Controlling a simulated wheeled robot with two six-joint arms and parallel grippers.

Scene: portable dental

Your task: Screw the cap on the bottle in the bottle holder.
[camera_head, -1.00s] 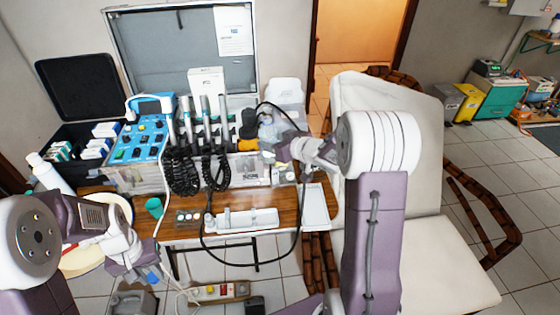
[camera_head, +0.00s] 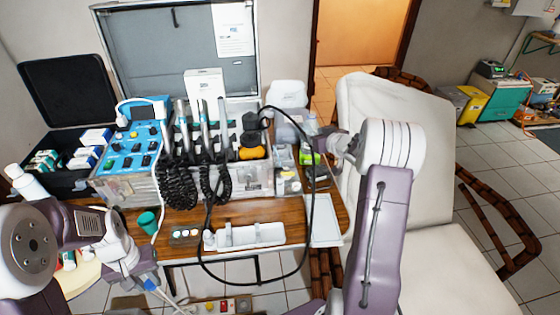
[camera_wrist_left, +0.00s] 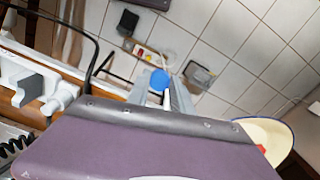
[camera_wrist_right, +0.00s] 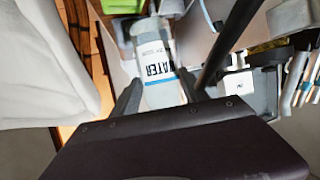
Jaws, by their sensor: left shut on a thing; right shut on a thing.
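My right gripper (camera_wrist_right: 155,95) is shut on a clear bottle (camera_wrist_right: 157,62) with a blue-and-white WATER label, seen between its fingers in the right wrist view. In the head view this gripper (camera_head: 328,152) is at the table's back right, and the bottle is hard to make out. My left gripper (camera_wrist_left: 165,98) is shut on a small part with a round blue end (camera_wrist_left: 159,80), which looks like the cap. The blue end also shows in the head view (camera_head: 151,285), low at the left, off the table's front edge. I cannot clearly identify the bottle holder.
A bright green object (camera_head: 309,158) is beside the right gripper. A black hose (camera_head: 309,232) loops over the table front. A white tray (camera_head: 325,222), a white instrument rest (camera_head: 246,236) and a green cup (camera_head: 147,222) stand on the table (camera_head: 187,217). A dental chair (camera_head: 400,140) is at the right.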

